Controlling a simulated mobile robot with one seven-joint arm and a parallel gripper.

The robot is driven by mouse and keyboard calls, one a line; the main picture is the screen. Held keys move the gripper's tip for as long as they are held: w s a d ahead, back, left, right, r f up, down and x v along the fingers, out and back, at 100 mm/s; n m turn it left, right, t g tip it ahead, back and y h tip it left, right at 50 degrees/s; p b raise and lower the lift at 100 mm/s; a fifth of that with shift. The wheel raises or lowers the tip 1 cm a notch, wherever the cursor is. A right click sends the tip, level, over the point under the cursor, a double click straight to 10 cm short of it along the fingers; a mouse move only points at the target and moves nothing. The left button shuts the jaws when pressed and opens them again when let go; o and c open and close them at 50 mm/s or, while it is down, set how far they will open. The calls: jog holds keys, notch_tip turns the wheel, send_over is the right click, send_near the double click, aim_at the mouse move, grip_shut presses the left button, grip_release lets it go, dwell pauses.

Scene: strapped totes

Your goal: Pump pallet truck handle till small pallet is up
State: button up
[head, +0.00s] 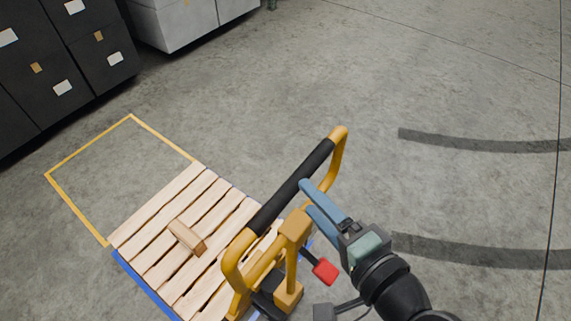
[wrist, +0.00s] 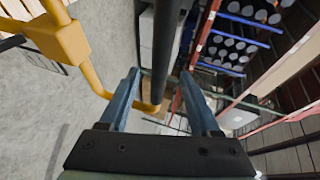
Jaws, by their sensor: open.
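The pallet truck's handle is a yellow loop (head: 341,150) with a black grip bar (head: 292,186). In the wrist view the black bar (wrist: 163,45) runs between my finger tips. My gripper (head: 306,199) is open, its blue fingers close to the right side of the grip. I cannot tell whether they touch it. The small wooden pallet (head: 180,233) lies low at the lower left, partly hidden behind the handle. A blue edge (head: 140,275) shows along its side. A wooden block (head: 187,237) rests on its slats. Any gap under the pallet is hidden.
A red pedal (head: 326,271) sticks out at the truck's base, near my wrist. A yellow floor outline (head: 76,142) extends beyond the pallet. Dark cabinets (head: 60,65) stand at upper left. The floor to the right is clear, with dark curved marks.

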jog(key=p+x, duration=0.2)
jog(key=x, duration=0.7)
jog(key=shift+w, duration=0.1)
grip_shut()
dwell(1.1)
